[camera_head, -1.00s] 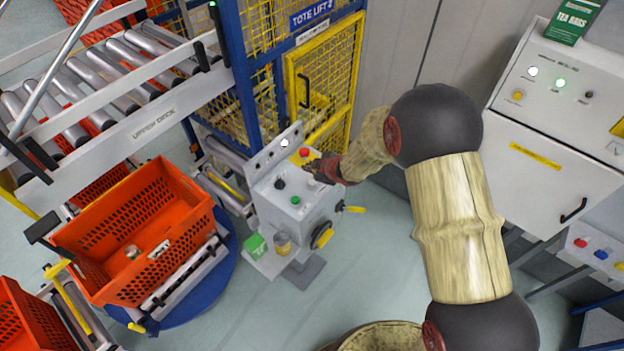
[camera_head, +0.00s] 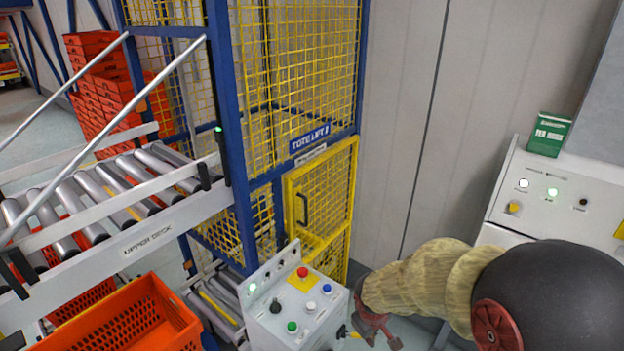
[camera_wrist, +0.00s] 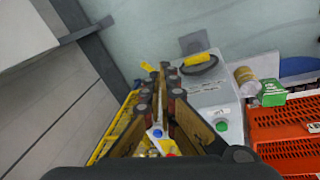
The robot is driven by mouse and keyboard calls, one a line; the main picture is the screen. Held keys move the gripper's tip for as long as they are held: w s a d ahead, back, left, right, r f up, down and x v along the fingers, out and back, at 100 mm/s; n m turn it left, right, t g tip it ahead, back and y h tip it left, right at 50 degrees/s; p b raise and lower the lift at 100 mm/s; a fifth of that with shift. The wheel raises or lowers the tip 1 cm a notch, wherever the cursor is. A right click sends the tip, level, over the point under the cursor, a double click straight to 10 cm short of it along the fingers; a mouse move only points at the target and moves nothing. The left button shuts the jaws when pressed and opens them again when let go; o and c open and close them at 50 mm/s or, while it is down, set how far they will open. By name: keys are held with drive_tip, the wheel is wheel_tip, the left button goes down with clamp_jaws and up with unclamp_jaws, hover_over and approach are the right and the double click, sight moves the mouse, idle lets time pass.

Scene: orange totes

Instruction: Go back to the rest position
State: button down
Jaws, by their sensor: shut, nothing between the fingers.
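My gripper (camera_head: 376,325) is in the lower middle of the head view, just right of the grey control box (camera_head: 300,310) and partly cut off by the arm. In the wrist view my gripper (camera_wrist: 162,85) is shut with nothing between its fingers. The control box has a red button (camera_head: 303,272) on a yellow plate, plus green, blue, white and black controls.
An orange tote (camera_head: 130,318) is at lower left, below the upper roller deck (camera_head: 150,236). The yellow mesh tote lift (camera_head: 325,205) stands behind the control box. A white cabinet (camera_head: 540,200) with a green tea box (camera_head: 549,134) is at right. In the wrist view, grey floor (camera_wrist: 150,35) is clear.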

drive_tip(key=s+d+r+m+t+b, duration=0.1)
drive_tip(key=s+r+m+b, duration=0.2)
drive_tip(key=s+b, duration=0.5)
drive_tip(key=s+d+r+m+t+y+b, duration=0.1)
drive_tip(key=s+d+r+m+t+b, duration=0.1)
drive_tip(key=s+b, duration=0.6)
drive_tip(key=s+r+m, duration=0.1)
drive_tip(key=s+r, duration=0.1)
drive_tip(key=s, duration=0.2)
drive_tip(key=shift+d+r+b, duration=0.3)
drive_tip(key=c, duration=2.6)
unclamp_jaws()
